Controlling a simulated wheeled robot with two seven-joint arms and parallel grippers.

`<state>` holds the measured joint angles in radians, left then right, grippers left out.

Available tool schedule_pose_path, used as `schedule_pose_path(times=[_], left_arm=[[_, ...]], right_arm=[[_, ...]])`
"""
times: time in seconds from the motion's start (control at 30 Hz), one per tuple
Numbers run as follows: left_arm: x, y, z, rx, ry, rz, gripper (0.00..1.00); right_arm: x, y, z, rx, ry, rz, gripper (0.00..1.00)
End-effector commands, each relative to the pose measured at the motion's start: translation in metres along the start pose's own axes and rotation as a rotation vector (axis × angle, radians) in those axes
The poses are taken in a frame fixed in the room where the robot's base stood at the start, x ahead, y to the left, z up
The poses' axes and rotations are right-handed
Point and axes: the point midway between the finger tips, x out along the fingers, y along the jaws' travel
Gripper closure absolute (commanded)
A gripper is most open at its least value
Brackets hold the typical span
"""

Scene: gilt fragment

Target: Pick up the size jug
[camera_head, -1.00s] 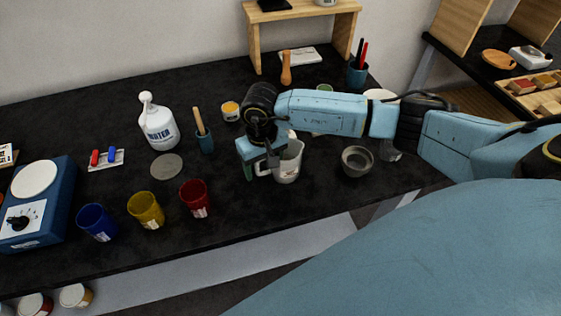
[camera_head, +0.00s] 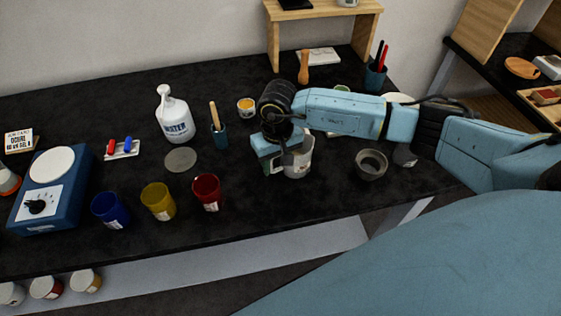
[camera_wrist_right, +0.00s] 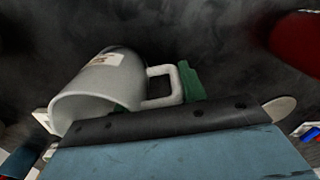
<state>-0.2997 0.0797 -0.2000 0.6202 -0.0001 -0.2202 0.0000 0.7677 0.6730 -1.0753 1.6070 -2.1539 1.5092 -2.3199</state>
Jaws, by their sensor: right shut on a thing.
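The size jug is a pale grey-white jug (camera_head: 302,160) with a squared handle, at the front middle of the black bench in the head view. It also shows in the right wrist view (camera_wrist_right: 100,92), with a label on its side and its open mouth at lower left. My right gripper (camera_head: 282,164) comes down beside the jug's handle, on its left side. It is shut on the handle, with a green finger pad (camera_wrist_right: 190,84) next to the handle in the wrist view. Whether the jug's base touches the bench is hard to tell. My left gripper is not in view.
Close by stand a dark grey bowl (camera_head: 371,165) to the right and a red cup (camera_head: 207,190) to the left. Yellow (camera_head: 158,200) and blue (camera_head: 110,210) cups, a white water bottle (camera_head: 175,118) and a blue hotplate (camera_head: 55,205) lie further left. A wooden shelf (camera_head: 325,12) stands behind.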

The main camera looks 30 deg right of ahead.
Motion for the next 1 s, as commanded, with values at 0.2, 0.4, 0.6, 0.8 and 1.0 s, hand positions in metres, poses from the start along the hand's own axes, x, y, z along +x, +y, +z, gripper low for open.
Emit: schedule_pose_path(times=[0.2, 0.4, 0.6, 0.8, 1.0], left_arm=[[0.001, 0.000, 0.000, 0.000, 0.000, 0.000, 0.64], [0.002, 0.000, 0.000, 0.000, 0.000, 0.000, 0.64], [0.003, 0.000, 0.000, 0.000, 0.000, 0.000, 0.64], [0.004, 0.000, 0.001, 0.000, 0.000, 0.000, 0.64], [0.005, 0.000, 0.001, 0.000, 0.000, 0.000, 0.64]], right_arm=[[-0.013, 0.000, -0.001, -0.001, 0.004, 0.000, 0.93], [-0.033, -0.001, -0.001, 0.000, 0.005, 0.000, 0.93], [-0.054, -0.001, -0.001, 0.000, 0.005, 0.000, 0.93], [-0.073, -0.002, -0.001, -0.001, 0.004, 0.000, 0.93], [-0.087, -0.002, -0.001, 0.000, 0.004, 0.000, 0.93]])
